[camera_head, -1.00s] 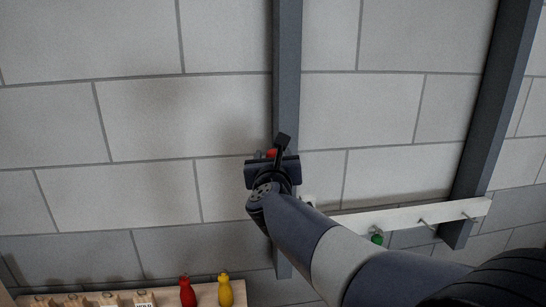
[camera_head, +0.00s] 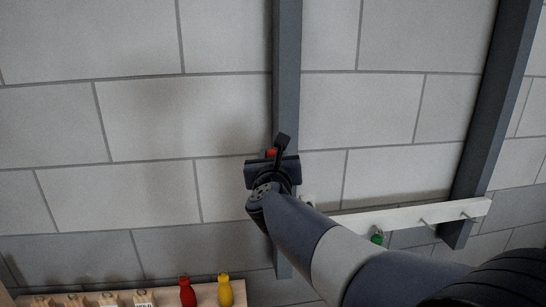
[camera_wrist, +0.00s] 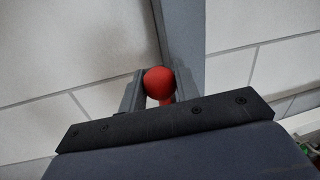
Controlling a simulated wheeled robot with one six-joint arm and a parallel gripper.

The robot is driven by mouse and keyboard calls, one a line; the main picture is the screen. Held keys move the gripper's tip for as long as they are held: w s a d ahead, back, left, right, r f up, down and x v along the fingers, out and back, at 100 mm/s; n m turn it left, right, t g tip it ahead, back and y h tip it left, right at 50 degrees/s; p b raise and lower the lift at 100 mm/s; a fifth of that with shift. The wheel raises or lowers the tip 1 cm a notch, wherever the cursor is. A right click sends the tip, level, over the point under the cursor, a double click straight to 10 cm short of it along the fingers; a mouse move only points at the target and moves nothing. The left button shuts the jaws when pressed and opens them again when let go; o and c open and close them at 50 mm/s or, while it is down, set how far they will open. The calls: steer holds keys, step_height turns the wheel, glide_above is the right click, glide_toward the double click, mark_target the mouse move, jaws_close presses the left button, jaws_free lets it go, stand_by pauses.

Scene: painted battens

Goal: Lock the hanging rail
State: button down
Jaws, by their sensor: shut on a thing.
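The white hanging rail (camera_head: 402,217) runs across the lower right, with several pegs along it. Its right end crosses the right grey batten (camera_head: 486,125). My gripper (camera_head: 271,156) is in front of the middle grey batten (camera_head: 287,80), above and left of the visible rail. In the wrist view my gripper (camera_wrist: 160,88) is shut on a round red knob (camera_wrist: 160,79), with a finger on each side. A bit of the red knob (camera_head: 271,152) shows in the head view. I cannot tell whether it touches the batten.
A green piece (camera_head: 377,237) is just under the rail. At the lower left, a wooden shelf (camera_head: 207,292) carries a red bottle-shaped piece (camera_head: 187,293), a yellow one (camera_head: 225,291) and several wooden blocks. The block wall at upper left is clear.

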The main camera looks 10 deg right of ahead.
steer(key=shift+s+f, duration=0.2)
steer(key=shift+f, duration=0.05)
steer(key=shift+s+f, duration=0.5)
steer(key=s+f+m+t+h, duration=0.1)
steer(key=s+f+t, duration=0.2)
steer(key=f, duration=0.9)
steer(key=shift+s+f+t, duration=0.35)
steer(key=shift+f+t, duration=0.05)
steer(key=shift+t, duration=0.3)
steer(key=c, duration=1.1)
jaws_free()
